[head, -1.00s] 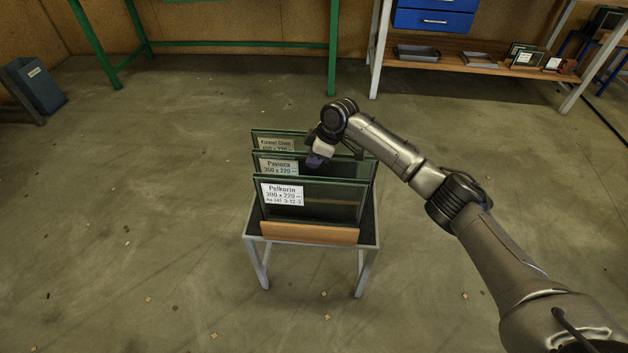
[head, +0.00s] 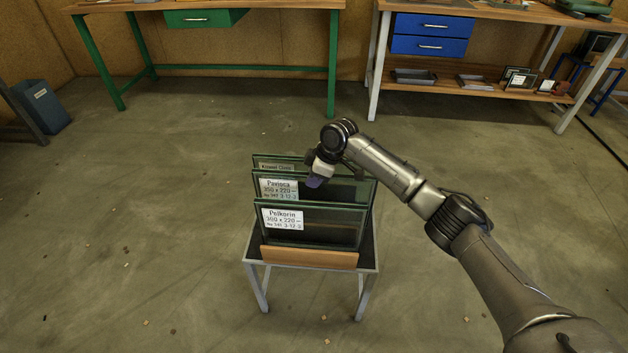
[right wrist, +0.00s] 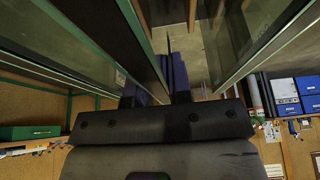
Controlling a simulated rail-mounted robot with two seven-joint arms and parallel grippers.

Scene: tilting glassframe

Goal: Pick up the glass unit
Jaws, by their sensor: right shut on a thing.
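Three green-edged glass units stand one behind another on a small stand (head: 368,262). The front unit (head: 335,223) has a white label reading Pelkorin. The middle unit (head: 338,189) carries a label that looks like Pavioca, and it sits a little raised between the others. The rear unit (head: 262,159) is mostly hidden behind it. My right gripper (head: 316,180) is shut on the middle unit's top edge, right of its label. In the right wrist view the purple fingers (right wrist: 160,82) reach down among the panes; the grip itself is partly hidden. My left gripper is out of view.
A wooden strip (head: 310,256) runs along the stand's front. A green-legged bench (head: 333,75) and a bench with blue drawers (head: 432,34) stand at the back. A dark bin (head: 40,105) is at left.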

